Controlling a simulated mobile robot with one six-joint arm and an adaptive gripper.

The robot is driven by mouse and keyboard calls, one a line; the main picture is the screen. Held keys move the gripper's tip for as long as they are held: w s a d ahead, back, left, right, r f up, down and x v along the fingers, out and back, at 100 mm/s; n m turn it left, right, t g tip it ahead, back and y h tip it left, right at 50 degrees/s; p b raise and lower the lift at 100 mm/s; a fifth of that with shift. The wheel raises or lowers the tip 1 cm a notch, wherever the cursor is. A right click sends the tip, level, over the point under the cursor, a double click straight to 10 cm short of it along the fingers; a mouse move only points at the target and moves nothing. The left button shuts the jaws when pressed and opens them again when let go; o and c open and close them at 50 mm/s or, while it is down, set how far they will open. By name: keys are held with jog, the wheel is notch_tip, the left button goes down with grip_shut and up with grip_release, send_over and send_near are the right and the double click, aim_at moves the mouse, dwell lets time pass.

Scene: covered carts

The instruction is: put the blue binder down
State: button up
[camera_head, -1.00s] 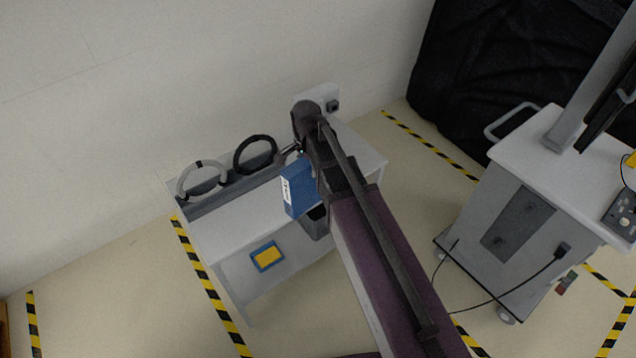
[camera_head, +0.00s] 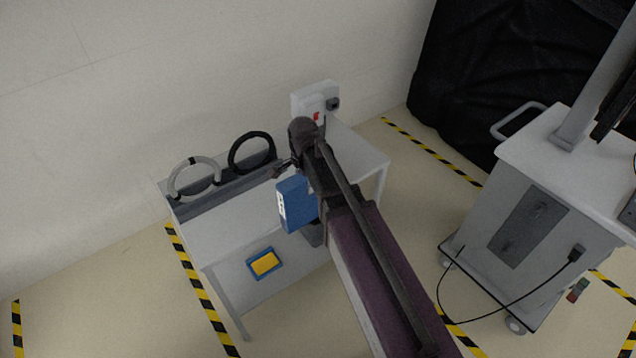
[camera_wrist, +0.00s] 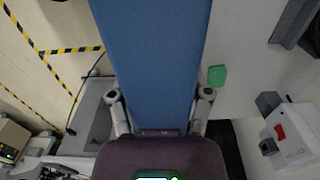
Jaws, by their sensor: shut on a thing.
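The blue binder (camera_head: 293,204) is upright with a white label on its spine, held over the front part of the white table (camera_head: 222,236). In the wrist view the binder (camera_wrist: 155,60) fills the middle, running from between the fingers to the top edge. My gripper (camera_wrist: 160,108) is shut on it, one finger on each side. In the head view my arm hides most of the gripper and the binder's right side. I cannot tell whether the binder touches the tabletop.
A grey rack with a light ring (camera_head: 194,178) and a black ring (camera_head: 252,153) stands along the table's back. A white switch box (camera_head: 314,102) is behind. A yellow-and-blue box (camera_head: 265,263) sits on the lower shelf. A grey cart (camera_head: 535,215) stands right.

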jog(key=shift+w, duration=0.1)
jog(key=w+a+f+b, duration=0.1)
jog(key=w+a, duration=0.4)
jog(key=w, duration=0.8)
jog(key=shift+w+a+f, duration=0.15)
jog(key=shift+w, duration=0.15)
jog(key=shift+w+a+f+b, duration=0.1)
jog(key=shift+w+f+b, duration=0.1)
jog(key=shift+f+b, duration=0.45)
jog(key=shift+w+a+f+b, duration=0.1)
jog(key=shift+w+f+b, duration=0.1)
jog(key=shift+f+b, duration=0.45)
jog(key=shift+w+a+f+b, duration=0.1)
jog(key=shift+w+f+b, duration=0.1)
jog(key=shift+f+b, duration=0.45)
jog(key=o, duration=1.3)
jog(key=shift+d, duration=0.1)
jog(key=shift+o, duration=0.2)
